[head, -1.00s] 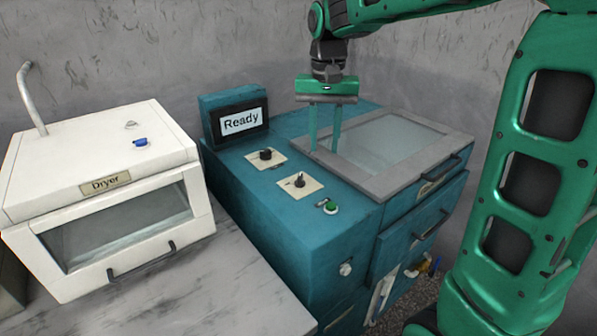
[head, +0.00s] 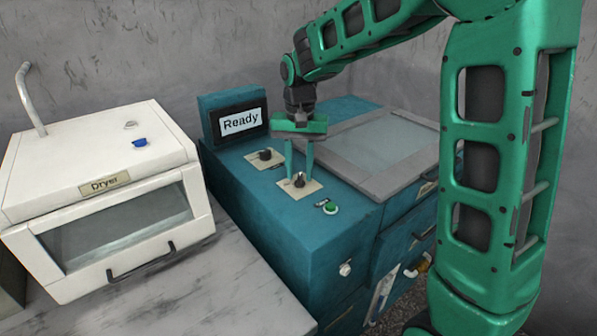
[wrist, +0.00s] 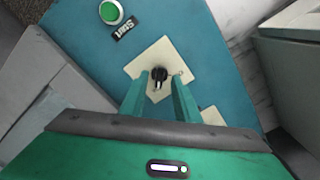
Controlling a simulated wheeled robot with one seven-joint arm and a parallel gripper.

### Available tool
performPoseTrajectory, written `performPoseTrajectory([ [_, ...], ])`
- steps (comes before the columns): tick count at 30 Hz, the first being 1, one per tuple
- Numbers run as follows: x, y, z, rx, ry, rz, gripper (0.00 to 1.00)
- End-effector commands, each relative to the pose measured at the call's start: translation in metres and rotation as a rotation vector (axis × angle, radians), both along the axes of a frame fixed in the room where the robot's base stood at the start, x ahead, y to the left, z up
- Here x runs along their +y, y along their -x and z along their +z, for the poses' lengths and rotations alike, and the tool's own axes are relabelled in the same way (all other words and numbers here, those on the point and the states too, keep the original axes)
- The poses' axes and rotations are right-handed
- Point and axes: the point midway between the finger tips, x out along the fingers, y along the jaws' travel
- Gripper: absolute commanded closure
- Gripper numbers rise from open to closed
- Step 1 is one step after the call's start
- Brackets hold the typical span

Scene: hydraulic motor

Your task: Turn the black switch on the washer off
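In the wrist view the front switch (wrist: 159,75) shows between and just beyond the open fingertips (wrist: 158,100). I cannot tell whether the fingers touch the plate or knob.
A green start button (head: 330,208) is in front of the front switch; it also shows in the wrist view (wrist: 111,12). A grey-framed glass lid (head: 385,183) lies to the right. A white dryer (head: 95,150) stands at left on a marble counter (head: 225,290).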

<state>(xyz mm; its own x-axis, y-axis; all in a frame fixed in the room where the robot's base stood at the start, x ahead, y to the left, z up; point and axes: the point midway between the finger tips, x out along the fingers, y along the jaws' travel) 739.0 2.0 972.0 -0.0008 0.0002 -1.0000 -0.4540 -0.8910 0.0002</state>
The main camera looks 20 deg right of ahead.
Motion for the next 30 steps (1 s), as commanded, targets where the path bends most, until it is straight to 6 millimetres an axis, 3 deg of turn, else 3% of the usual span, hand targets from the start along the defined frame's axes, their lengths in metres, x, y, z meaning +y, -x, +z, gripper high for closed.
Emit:
performPoseTrajectory([
  [11,0.0000,0.0003,-0.0071,0.000,0.000,0.000,0.71],
  [12,0.0000,0.0003,-0.0071,0.000,0.000,0.000,0.73],
  [15,0.0000,0.0003,-0.0070,0.000,0.000,0.000,0.97],
  [16,0.0001,0.0003,-0.0070,0.000,0.000,0.000,1.00],
  [30,0.0000,-0.0001,-0.0066,-0.001,0.000,0.072,1.00],
])
